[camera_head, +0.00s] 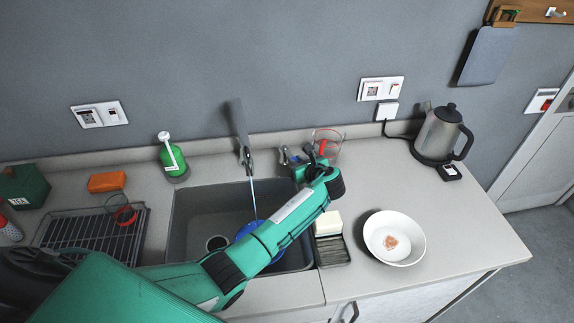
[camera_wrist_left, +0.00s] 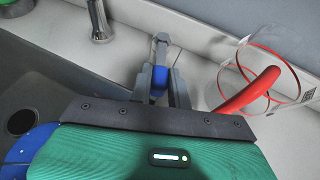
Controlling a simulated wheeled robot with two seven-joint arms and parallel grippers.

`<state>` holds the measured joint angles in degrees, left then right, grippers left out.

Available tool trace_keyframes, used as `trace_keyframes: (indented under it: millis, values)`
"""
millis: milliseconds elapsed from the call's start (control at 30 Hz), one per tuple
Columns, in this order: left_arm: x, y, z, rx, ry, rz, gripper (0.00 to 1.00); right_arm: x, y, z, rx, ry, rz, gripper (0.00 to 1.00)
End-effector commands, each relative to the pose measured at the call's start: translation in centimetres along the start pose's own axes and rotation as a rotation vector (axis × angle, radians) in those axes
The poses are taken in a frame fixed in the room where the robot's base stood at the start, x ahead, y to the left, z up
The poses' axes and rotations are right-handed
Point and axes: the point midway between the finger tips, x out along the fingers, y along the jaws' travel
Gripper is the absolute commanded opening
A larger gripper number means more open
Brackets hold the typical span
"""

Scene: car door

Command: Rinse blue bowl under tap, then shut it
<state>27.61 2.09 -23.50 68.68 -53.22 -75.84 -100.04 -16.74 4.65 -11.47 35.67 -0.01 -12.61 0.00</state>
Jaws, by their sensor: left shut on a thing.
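The grey tap (camera_head: 243,140) stands behind the sink (camera_head: 190,207), and a thin blue stream runs from it down into the sink. The blue bowl (camera_head: 246,230) is in the sink under the stream, partly hidden by my left arm; its edge shows in the left wrist view (camera_wrist_left: 18,162). My left gripper (camera_head: 290,154) is beyond the sink's back right corner. In the left wrist view its fingers (camera_wrist_left: 160,82) are shut on a small upright tap handle (camera_wrist_left: 161,48), with blue between them. My right gripper is not in view.
A clear cup with red (camera_head: 328,146) stands close right of the left gripper. A white bowl (camera_head: 394,238), a sponge (camera_head: 327,223) and a kettle (camera_head: 438,132) are on the right counter. A green soap bottle (camera_head: 172,160) and a drying rack (camera_head: 95,232) are left.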

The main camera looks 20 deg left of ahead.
Motion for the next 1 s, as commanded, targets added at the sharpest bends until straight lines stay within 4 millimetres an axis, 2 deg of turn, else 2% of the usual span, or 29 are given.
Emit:
trace_keyframes:
  millis: [233, 500, 533, 633, 1000]
  values:
    - [0.04, -0.70, -0.09, -0.032, -0.001, 0.081, 0.00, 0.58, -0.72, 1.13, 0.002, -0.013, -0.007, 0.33]
    - [0.02, -0.68, -0.05, -0.033, -0.002, 0.083, 0.00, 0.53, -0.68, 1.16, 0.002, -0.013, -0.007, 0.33]
    - [0.02, -0.67, -0.05, -0.033, -0.002, 0.083, 0.20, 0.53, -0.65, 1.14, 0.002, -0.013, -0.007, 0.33]
    - [0.02, -0.68, -0.04, -0.033, -0.002, 0.082, 0.40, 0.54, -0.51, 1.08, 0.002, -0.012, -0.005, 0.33]
    - [-0.48, -0.81, -0.08, -0.034, -0.002, 0.080, 0.40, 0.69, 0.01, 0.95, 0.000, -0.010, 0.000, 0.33]
